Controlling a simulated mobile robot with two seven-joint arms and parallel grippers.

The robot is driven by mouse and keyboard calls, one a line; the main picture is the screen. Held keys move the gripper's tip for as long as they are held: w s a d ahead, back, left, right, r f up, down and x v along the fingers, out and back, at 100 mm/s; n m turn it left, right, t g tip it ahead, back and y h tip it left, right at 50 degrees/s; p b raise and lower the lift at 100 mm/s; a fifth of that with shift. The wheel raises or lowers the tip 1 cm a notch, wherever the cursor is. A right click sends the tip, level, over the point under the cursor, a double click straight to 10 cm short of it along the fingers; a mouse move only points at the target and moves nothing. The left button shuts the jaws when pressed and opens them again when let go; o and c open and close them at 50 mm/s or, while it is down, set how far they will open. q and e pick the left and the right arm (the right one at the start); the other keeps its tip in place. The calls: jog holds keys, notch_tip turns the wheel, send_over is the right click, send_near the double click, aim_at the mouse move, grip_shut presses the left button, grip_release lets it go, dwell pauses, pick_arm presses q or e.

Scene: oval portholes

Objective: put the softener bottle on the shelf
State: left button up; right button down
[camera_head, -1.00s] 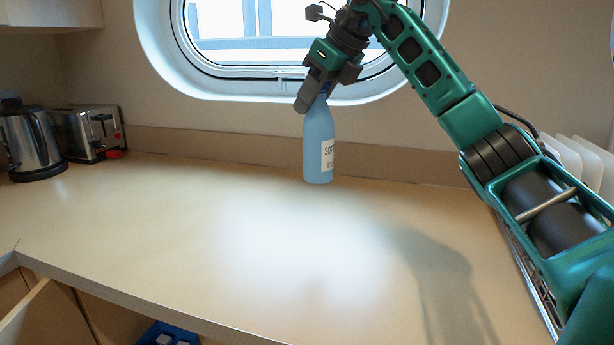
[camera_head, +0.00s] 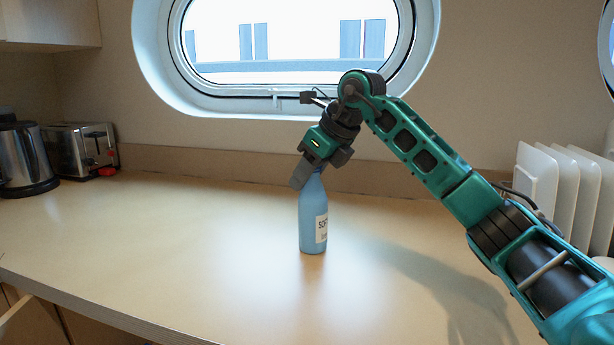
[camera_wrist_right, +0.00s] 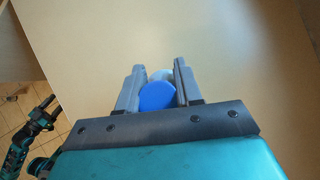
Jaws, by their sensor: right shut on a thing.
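The softener bottle (camera_head: 313,225) is light blue with a white label and stands upright in the middle of the head view. My right gripper (camera_head: 306,176) is shut on its top from above, tilted. Whether the bottle's base touches the counter is hard to tell. In the right wrist view, the bottle's blue cap (camera_wrist_right: 157,96) sits between the two grey fingers of the right gripper (camera_wrist_right: 158,84). No open shelf shows clearly; a wall cabinet (camera_head: 50,22) hangs at the upper left.
The wooden counter (camera_head: 180,235) is broadly clear around the bottle. A kettle (camera_head: 25,160) and a toaster (camera_head: 82,150) stand at the back left. White plates (camera_head: 553,185) stand upright at the right. An oval porthole (camera_head: 290,40) is in the wall behind.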

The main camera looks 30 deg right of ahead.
jog(key=c, duration=0.7)
grip_release()
jog(key=shift+c, duration=0.2)
